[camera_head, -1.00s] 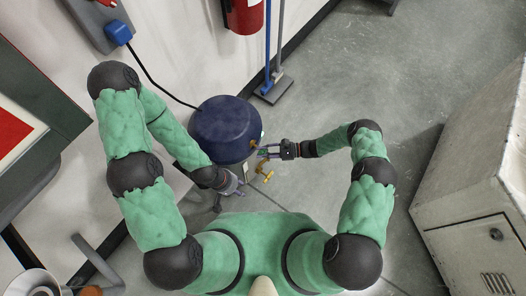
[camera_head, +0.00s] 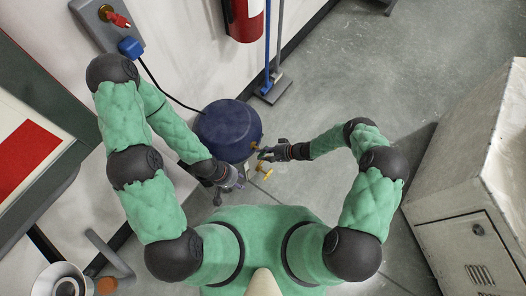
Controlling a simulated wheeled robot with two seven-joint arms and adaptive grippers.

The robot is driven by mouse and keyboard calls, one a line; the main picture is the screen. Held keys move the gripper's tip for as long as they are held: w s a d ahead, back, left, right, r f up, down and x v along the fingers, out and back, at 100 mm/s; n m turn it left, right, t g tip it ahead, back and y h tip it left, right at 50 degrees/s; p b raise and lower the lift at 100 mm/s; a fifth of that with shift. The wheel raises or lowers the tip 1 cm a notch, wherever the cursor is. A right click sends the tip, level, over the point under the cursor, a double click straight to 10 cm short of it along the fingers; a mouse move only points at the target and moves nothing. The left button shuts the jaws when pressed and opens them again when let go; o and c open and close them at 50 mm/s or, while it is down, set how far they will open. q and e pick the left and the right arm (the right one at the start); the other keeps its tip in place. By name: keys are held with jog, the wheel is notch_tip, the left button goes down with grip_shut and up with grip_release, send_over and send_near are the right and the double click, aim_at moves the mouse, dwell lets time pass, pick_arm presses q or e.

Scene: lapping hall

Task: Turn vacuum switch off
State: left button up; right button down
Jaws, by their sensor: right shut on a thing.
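A dark blue round vessel (camera_head: 226,122) stands on the floor against the wall, with small brass fittings (camera_head: 264,170) on its right side. A black cable runs from it to a blue plug (camera_head: 130,47) on a grey wall plate (camera_head: 88,14). A red switch-like part (camera_head: 118,19) sits on that plate. Which part is the vacuum switch is unclear. My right gripper (camera_head: 263,155) is at the vessel's right side, shut on a small fitting there that its fingers mostly hide. My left gripper (camera_head: 238,182) is just below the vessel; its fingers are too small to read.
A red fire extinguisher (camera_head: 243,18) hangs on the wall behind the vessel. A blue pole and grey stand (camera_head: 272,91) are beside it. A beige metal cabinet (camera_head: 465,190) stands at right. A bench with a red panel (camera_head: 28,155) is at left. The floor between is clear.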

jog(key=shift+p, duration=0.3)
jog(key=shift+t, duration=0.3)
jog(key=c, duration=1)
grip_release()
jog(key=shift+d, duration=0.1)
jog(key=v, duration=1.1)
jog(key=shift+d+r, duration=0.25)
jog(key=shift+r, duration=0.15)
